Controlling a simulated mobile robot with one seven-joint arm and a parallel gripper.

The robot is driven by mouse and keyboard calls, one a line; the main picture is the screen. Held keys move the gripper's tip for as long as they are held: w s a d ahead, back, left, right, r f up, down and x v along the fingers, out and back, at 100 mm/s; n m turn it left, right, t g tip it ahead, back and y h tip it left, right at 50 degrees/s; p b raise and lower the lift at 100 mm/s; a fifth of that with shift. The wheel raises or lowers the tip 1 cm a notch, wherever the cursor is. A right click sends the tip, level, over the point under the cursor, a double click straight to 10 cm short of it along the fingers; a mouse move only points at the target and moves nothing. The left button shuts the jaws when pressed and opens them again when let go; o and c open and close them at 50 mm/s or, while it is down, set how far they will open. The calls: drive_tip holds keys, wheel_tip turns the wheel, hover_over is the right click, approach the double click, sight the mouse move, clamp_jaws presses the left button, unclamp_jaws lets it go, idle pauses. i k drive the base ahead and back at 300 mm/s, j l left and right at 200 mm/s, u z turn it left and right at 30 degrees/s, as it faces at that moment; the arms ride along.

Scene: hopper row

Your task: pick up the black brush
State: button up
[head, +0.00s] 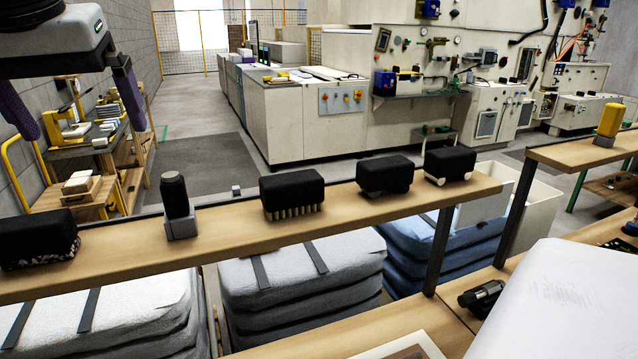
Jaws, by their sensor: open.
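The black brush (292,188) is a black block with a row of tan bristles under it. It stands bristles down on the narrow wooden shelf (240,229), near the middle of the view. My gripper (80,128) hangs at the upper left, cut by the frame edge. Its two dark purple fingers are wide apart with nothing between them. It is above and left of the brush, well apart from it.
Similar black blocks stand on the shelf: one with a speckled underside (38,238) at left, two at right (384,174) (449,165). Padded stacks (300,280) sit below.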

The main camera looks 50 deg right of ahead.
sight(294, 191)
drive_tip(key=z, duration=1.05)
